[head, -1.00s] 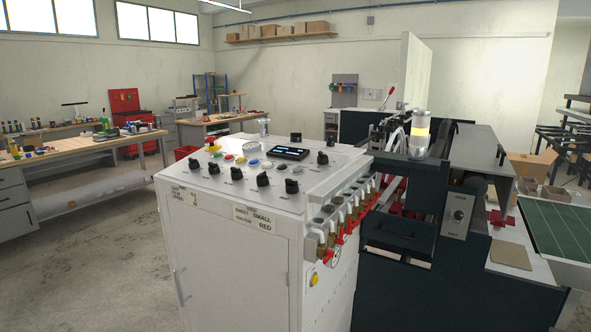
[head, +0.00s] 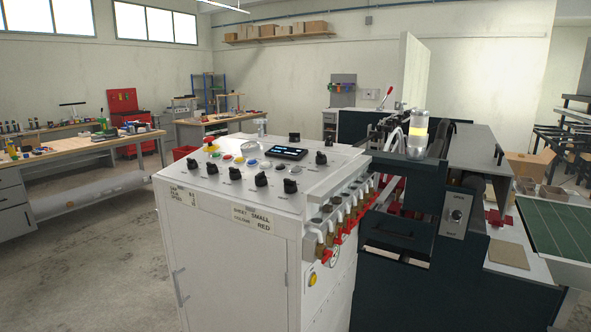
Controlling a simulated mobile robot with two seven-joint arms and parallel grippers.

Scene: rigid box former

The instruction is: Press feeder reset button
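A white control cabinet (head: 225,240) stands in the middle of the head view. A red mushroom button on a yellow base (head: 211,148) sits at the panel's far left. Several black rotary knobs (head: 261,180) line the panel. The labels beside the buttons are too small to read, so I cannot tell which one is the feeder reset. Neither gripper is in view.
Red-handled valves (head: 335,240) stick out along the cabinet's right edge. A wooden workbench (head: 85,148) stands at the left. The concrete floor (head: 95,265) left of the cabinet is clear.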

